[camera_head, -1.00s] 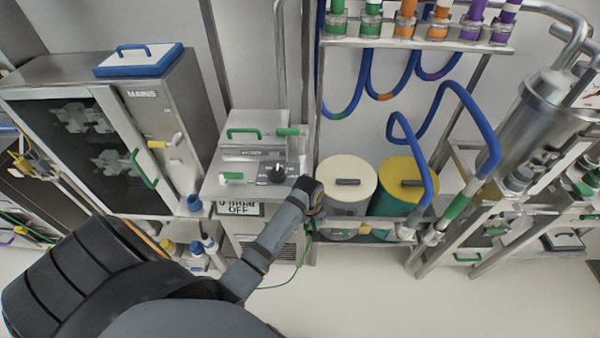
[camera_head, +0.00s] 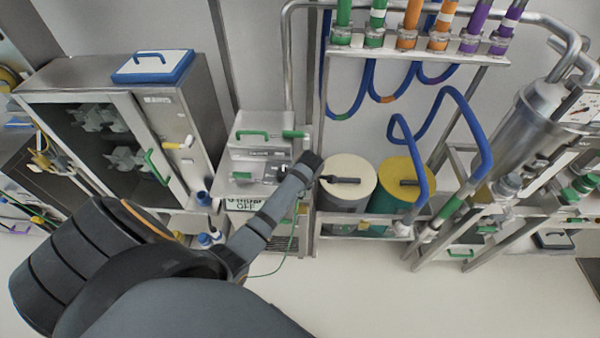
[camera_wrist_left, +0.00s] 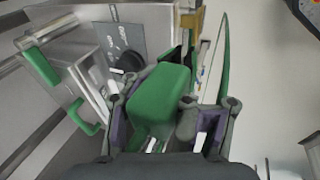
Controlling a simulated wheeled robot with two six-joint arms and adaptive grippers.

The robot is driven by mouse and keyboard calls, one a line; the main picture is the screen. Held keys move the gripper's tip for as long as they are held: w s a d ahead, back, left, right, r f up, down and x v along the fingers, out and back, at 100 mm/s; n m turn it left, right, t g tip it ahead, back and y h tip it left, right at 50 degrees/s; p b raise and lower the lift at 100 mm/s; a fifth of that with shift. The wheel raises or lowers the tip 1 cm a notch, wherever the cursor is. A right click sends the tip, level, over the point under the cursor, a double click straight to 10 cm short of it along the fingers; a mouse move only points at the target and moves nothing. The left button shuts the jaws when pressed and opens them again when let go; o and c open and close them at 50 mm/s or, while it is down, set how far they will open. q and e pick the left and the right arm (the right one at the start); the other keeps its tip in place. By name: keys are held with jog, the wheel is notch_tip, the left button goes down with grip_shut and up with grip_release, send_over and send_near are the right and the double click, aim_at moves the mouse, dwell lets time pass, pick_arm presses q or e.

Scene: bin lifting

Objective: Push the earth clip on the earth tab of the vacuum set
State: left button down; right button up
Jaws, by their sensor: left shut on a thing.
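The vacuum set (camera_head: 258,150) is a grey metal box with green handles on a stand at the middle of the head view. Its front panel, with a black knob (camera_wrist_left: 131,61), shows at the upper left of the left wrist view. My left gripper (camera_wrist_left: 172,106) is shut on the green earth clip (camera_wrist_left: 158,97), a blocky piece between its fingers. A green cable (camera_head: 290,246) hangs below the arm and also shows in the wrist view (camera_wrist_left: 222,60). In the head view my arm hides the clip. I cannot clearly make out the earth tab, or whether the clip touches anything.
A MAINS cabinet (camera_head: 165,110) stands to the left. Cream (camera_head: 349,172) and yellow-topped (camera_head: 402,176) drums stand just right of my wrist, under a rack with blue hoses (camera_head: 470,125). The floor (camera_head: 400,300) in front is clear.

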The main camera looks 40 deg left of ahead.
pick_arm(q)
jog(key=shift+f, duration=0.5)
notch_tip(320, 180, down, 2)
jog(key=shift+b, duration=0.95)
jog(key=shift+f+b, duration=0.75)
jog(key=shift+b, duration=0.1)
jog(key=shift+w, duration=0.1)
jog(key=shift+w+a+r+t, duration=0.2)
jog(key=shift+w+r+t, duration=0.1)
jog(key=shift+t, duration=0.1)
jog(key=shift+f, duration=0.15)
